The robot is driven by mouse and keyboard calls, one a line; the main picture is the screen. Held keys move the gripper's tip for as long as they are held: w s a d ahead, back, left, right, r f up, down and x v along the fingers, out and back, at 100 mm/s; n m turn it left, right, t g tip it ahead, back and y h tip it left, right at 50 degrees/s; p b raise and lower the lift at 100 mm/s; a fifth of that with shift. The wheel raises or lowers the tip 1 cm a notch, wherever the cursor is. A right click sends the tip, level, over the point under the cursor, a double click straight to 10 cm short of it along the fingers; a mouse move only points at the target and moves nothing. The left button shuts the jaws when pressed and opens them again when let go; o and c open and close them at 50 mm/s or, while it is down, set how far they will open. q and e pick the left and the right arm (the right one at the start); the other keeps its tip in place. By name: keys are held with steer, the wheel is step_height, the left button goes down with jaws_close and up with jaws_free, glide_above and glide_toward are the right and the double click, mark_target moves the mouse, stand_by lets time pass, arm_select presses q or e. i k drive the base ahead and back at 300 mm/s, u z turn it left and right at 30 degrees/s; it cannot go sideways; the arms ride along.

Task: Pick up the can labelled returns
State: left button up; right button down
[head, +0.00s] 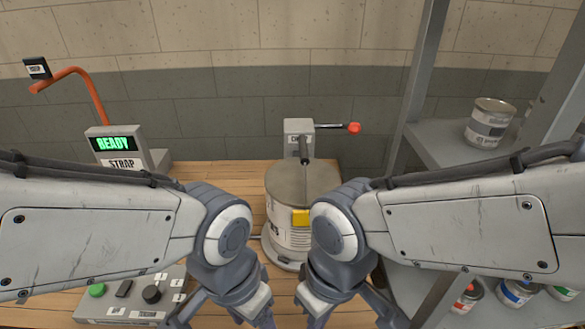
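A large grey metal can (290,182) with a flat lid stands upright on the wooden bench in the middle of the head view. Its pale label is partly hidden by my arms; only the end of a word shows, so I cannot read it in full. A yellow tab (300,217) shows at its front. Another grey can (490,122) with a dark-banded label stands on the right shelf; its print is too small to read. My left gripper (222,316) and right gripper (348,316) are low in front of the large can, fingers spread, tips partly cut off, holding nothing visible.
A grey device (299,127) with a red-knobbed lever stands behind the can. At left are a READY display (113,143), an orange hooked pipe (88,92) and a button panel (110,308). The metal rack (437,137) at right holds small coloured cans (516,292) low down.

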mark_target(291, 185)
steer(key=z, duration=1.75)
steer(key=k, duration=0.85)
steer(key=u, duration=1.6)
steer(key=i, duration=0.5)
steer(key=u, duration=0.05)
